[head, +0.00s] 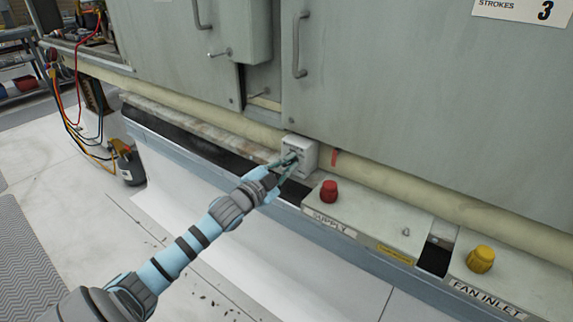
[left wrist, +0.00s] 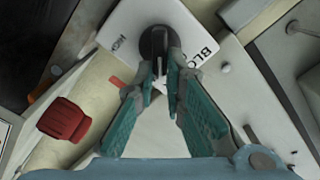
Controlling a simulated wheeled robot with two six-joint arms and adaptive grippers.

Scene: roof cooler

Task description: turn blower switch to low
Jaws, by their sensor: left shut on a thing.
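The blower switch is a small white box (head: 304,147) on the front of the cabinet, just below its doors. My left gripper (head: 291,162) reaches the switch from the front. In the left wrist view the gripper (left wrist: 161,78) has its fingertips on either side of the knob's grip, shut on it. The fingertips hide part of the knob, and I cannot read its setting. My right gripper does not show.
A red knob (head: 329,191) on the "SUPPLY" panel is close to the right of the switch. A yellow knob (head: 481,259) is farther right on the "FAN INLET" panel. A pale pipe (head: 385,184) runs behind. Door handles (head: 300,45) are above.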

